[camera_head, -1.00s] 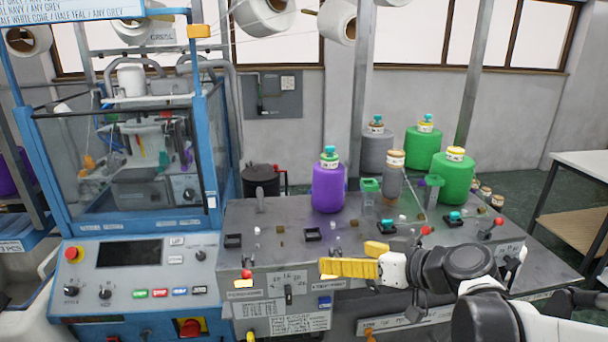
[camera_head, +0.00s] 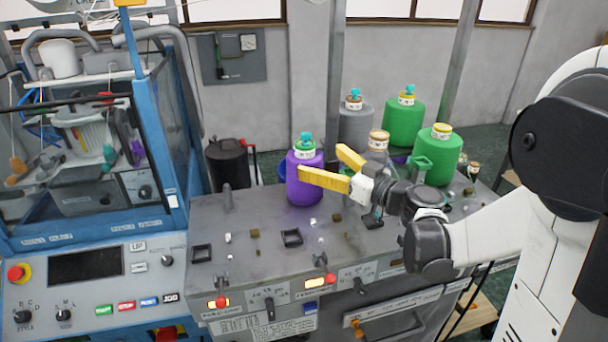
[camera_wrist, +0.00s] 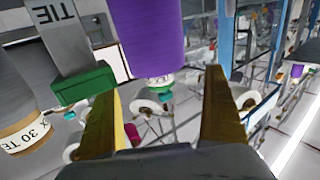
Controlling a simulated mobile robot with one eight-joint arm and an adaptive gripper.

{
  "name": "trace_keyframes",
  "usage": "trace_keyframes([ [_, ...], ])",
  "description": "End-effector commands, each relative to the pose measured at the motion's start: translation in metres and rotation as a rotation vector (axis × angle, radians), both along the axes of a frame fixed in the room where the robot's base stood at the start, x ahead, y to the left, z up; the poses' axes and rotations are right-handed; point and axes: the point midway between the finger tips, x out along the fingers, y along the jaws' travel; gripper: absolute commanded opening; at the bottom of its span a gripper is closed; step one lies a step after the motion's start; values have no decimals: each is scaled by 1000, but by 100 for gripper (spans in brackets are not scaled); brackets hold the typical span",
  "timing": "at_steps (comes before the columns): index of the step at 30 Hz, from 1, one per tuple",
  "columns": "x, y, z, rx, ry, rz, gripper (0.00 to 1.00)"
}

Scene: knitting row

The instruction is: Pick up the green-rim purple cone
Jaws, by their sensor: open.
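The purple cone (camera_head: 304,182) stands upright on the grey machine bench, with a green rim, a white label and a teal tip at its top. My gripper (camera_head: 320,161) is open, its two yellow fingers spread beside the cone's right side. One finger overlaps the cone in the head view; I cannot tell whether they touch. In the wrist view the purple cone (camera_wrist: 152,38) appears upside down, ahead of and roughly between the open fingers (camera_wrist: 160,85). Nothing is held.
A grey cone (camera_head: 377,158) stands just behind my gripper, partly hidden. Green cones (camera_head: 403,125) and another grey cone (camera_head: 356,128) stand farther back. A green block on a grey post (camera_wrist: 85,87) is close by the left finger in the wrist view. A dark canister (camera_head: 228,165) stands left.

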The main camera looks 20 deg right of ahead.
Motion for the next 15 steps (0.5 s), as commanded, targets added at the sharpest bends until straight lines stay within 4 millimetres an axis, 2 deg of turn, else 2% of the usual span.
trace_keyframes([
  [5,10,6,-1,0,0,1,100],
  [12,42,24,-2,-1,1,2,100],
  [15,48,28,-2,-1,1,1,100],
])
